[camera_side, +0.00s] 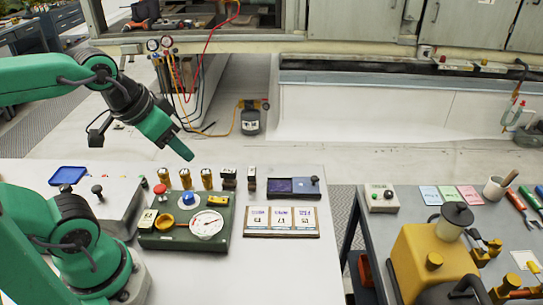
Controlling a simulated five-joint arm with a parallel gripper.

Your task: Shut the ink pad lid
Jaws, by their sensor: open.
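The ink pad (281,187) looks like a low dark box near the back edge of the white table. Its left part shows a dark purple surface. Its right part is a dark grey cover, seemingly the lid (305,190), with a small knob on top. The purple part is uncovered. My gripper (187,154) is open and empty, pointing down and to the right in the air. It is up and to the left of the ink pad, apart from it. The gap between its fingers is hard to see from this side.
Several brass and black stamps (206,179) stand in a row left of the ink pad. A green panel (176,241) with a gauge and red button lies in front. A card tray (281,236) lies just before the pad. Bare table shows at the front (285,275).

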